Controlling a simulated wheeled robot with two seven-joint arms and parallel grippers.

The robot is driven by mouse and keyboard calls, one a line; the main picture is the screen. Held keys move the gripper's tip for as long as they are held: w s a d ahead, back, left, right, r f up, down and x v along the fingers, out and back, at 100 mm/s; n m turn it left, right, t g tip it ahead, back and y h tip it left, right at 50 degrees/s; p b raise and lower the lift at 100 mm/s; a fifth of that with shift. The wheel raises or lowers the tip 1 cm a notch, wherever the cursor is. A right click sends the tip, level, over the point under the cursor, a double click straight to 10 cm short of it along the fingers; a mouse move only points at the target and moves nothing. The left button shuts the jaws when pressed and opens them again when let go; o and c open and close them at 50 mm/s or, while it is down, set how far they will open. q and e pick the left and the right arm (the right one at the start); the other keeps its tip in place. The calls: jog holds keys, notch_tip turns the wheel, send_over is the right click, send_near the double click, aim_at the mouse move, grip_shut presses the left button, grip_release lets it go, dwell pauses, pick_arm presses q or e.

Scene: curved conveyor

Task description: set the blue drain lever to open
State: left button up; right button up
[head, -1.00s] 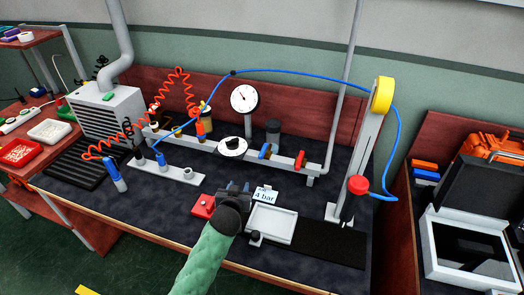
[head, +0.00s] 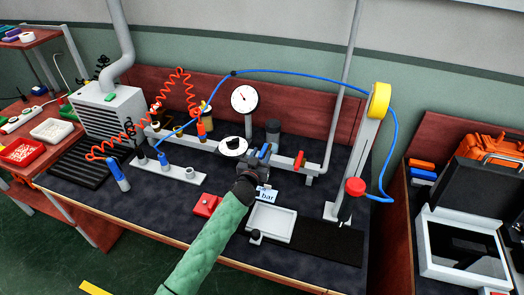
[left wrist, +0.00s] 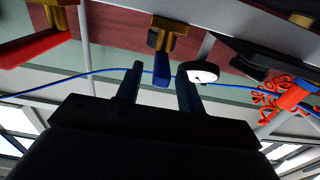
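The blue drain lever (head: 265,150) hangs from the grey pipe at the back of the bench, just right of the white dial knob. In the left wrist view the blue lever (left wrist: 162,76) sits under a brass fitting (left wrist: 170,40), between the tips of my two dark fingers. My left gripper (head: 256,163) is open, with a visible gap on each side of the lever. In the head view the gripper hides part of the area below the lever. My right gripper is not in view.
A red lever (head: 299,160) is on the same pipe to the right. The white dial knob (head: 233,146) and gauge (head: 244,98) are close on the left. A red box (head: 206,205), a "bar" sign (head: 267,195) and a grey tray (head: 271,223) lie in front.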

pick_arm(q)
jog(key=shift+w+d, duration=0.25)
jog(key=shift+w, duration=0.45)
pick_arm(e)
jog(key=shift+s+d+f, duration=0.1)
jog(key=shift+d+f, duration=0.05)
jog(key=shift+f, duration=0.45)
pick_arm(q)
jog(key=shift+c, duration=0.5)
grip_shut()
jog(key=shift+d+f, duration=0.1)
jog(key=y+b, duration=0.1)
jog(key=n+y+b, duration=0.1)
jog(key=b, duration=0.1)
jog(key=shift+s+d, duration=0.1)
jog(key=shift+d, duration=0.15)
jog(key=shift+n+t, duration=0.3)
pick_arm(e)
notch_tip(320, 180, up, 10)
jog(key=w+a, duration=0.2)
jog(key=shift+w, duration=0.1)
